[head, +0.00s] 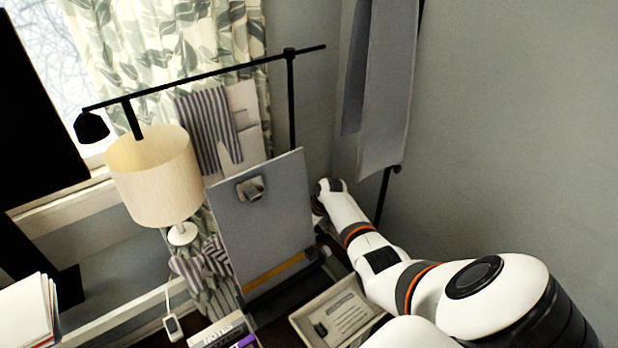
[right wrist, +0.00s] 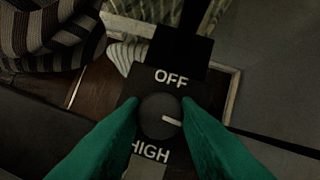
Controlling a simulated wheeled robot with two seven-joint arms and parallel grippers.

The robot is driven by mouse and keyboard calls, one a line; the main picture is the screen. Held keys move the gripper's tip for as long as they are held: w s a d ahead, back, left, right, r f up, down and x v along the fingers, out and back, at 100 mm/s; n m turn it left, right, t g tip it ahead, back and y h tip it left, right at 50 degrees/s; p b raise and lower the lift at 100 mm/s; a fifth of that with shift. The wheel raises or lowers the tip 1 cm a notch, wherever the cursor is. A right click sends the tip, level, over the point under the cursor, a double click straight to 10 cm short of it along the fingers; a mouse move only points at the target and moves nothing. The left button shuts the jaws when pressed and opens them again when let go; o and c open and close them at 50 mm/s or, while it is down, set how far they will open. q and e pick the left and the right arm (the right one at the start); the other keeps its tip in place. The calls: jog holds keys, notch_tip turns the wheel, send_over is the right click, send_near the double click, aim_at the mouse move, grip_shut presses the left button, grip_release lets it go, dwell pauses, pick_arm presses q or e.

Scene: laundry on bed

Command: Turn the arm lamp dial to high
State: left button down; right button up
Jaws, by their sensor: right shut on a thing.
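The arm lamp (head: 200,77) has a long black arm, a small black head at the left end and a black post (head: 290,100) at the right. Its dial (right wrist: 155,115) is a round dark knob on a black plate in the right wrist view. OFF is printed above it and HIGH below. The dial's pale pointer mark (right wrist: 172,120) points right and slightly down, between the two words. My right gripper (right wrist: 160,112) has green fingers shut on the dial, one on each side. In the head view this gripper is hidden behind a grey board. My left gripper is in neither view.
The grey board (head: 262,225) with a clip stands just left of my right arm. A cream table lamp (head: 155,178) stands further left. A tray (head: 338,318) with a paper lies below my arm. Grey cloth (head: 383,90) hangs beyond it. Striped fabric (right wrist: 55,35) shows near the dial.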

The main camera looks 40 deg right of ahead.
jog(key=o, duration=1)
jog(key=shift+c, duration=0.2)
jog(key=shift+r, duration=0.15)
jog(key=a+v, duration=0.1)
jog(key=v, duration=1)
jog(key=shift+s+d+r, duration=0.2)
jog(key=shift+d+r, duration=0.15)
jog(key=shift+d, duration=0.15)
jog(key=shift+b, duration=0.3)
